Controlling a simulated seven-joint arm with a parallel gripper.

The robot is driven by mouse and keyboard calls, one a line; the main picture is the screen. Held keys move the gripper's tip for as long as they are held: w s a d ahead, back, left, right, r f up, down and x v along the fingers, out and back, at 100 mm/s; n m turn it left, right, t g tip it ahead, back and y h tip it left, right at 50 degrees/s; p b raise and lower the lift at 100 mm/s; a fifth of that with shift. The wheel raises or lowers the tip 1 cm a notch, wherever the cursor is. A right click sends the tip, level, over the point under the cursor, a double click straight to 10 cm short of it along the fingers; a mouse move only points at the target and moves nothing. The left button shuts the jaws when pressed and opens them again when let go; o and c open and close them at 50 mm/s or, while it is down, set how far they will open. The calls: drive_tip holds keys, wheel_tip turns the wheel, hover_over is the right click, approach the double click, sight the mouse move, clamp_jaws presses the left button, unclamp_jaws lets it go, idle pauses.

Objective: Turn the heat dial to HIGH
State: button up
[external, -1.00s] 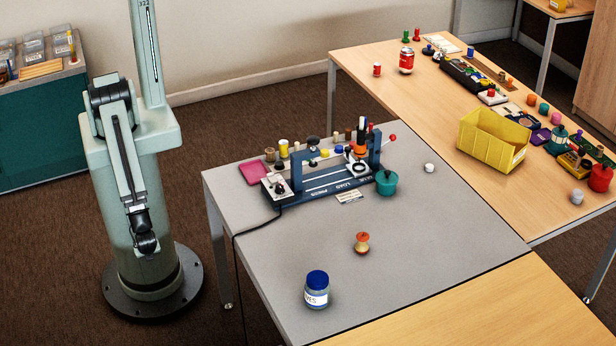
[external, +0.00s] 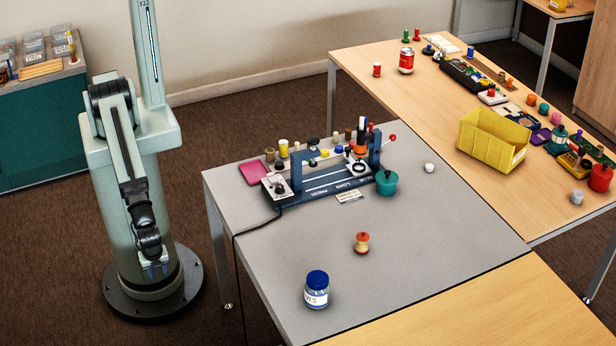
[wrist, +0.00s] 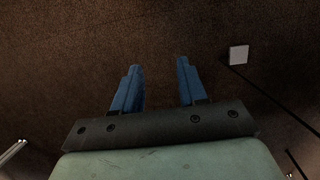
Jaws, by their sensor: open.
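The heat dial (external: 279,187) is a dark knob on a small white control box at the left end of the blue press (external: 330,181), on the grey table. Its setting is too small to read. My gripper (external: 155,271) hangs low in front of my base, left of the table and well away from the dial. In the wrist view my gripper's two blue fingers (wrist: 157,82) are apart with nothing between them, over brown carpet. The dial does not show in the wrist view.
A black cord (external: 240,234) runs from the box over the table's left edge. A pink pad (external: 252,173), a teal pot (external: 387,183), a spool (external: 362,242) and a blue-lidded jar (external: 317,290) stand on the grey table (external: 420,240). Its middle is mostly clear.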

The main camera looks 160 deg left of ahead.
drive_tip(key=w+a+r+n+t, duration=0.35)
drive_tip(key=w+a+r, duration=1)
drive_tip(key=r, duration=0.45)
wheel_tip(320, 180, up, 22)
drive_tip(key=n, duration=1)
hover_over(280, 186)
drive_tip(key=shift+g, duration=0.45)
wheel_tip(280, 186, down, 13)
drive_tip(key=shift+f, duration=0.1)
